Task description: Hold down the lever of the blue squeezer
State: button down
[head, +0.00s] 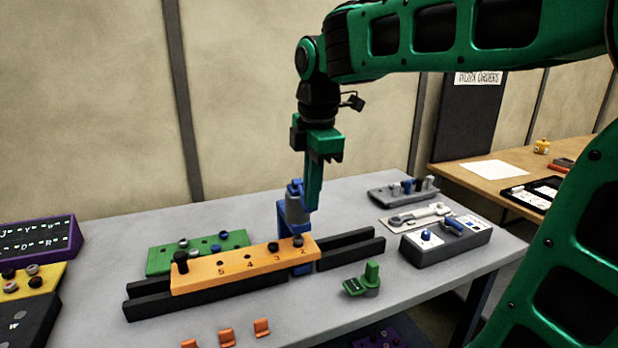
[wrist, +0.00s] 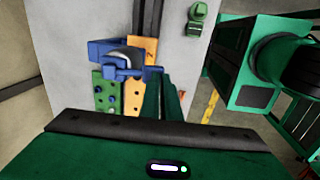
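The blue squeezer (head: 283,222) stands upright at the far edge of the orange numbered strip (head: 222,268), with a grey body and a blue top. Its blue frame (wrist: 104,47) and a pale curved part also show in the wrist view. My gripper (head: 312,207) points straight down just right of the squeezer's upper part. In the wrist view its two green fingers (wrist: 163,76) lie close together with nothing visible between them, at the squeezer's right end. I cannot tell whether they touch the lever, which is hard to separate from the body.
Black rails (head: 350,255) carry the orange strip. A green holed block (head: 160,262) lies behind it. A green clip-like part (head: 370,278) stands at the right front, and a grey box (head: 447,247) with blue parts stands further right. Orange clips (head: 226,337) lie at the front edge.

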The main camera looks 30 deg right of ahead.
jog(key=s+r, duration=0.5)
jog(key=r, duration=0.8)
jog(key=shift+a, duration=0.2)
jog(key=s+d+f+m, duration=0.4)
jog(key=f+m, duration=0.3)
jog(key=f, duration=0.2)
jog(key=s+d+f+m+g, duration=0.1)
jog(key=s+d+f+m, duration=0.4)
jog(key=f, duration=0.5)
jog(key=s+d+f+m, duration=0.4)
jog(key=s+f+m, duration=0.4)
jog(key=m, duration=0.3)
jog(key=shift+s+d+f+g, duration=0.25)
jog(key=shift+d+f+g, duration=0.15)
jog(key=shift+f, duration=0.4)
jog(key=shift+w+f, duration=0.2)
jog(key=shift+w, duration=0.45)
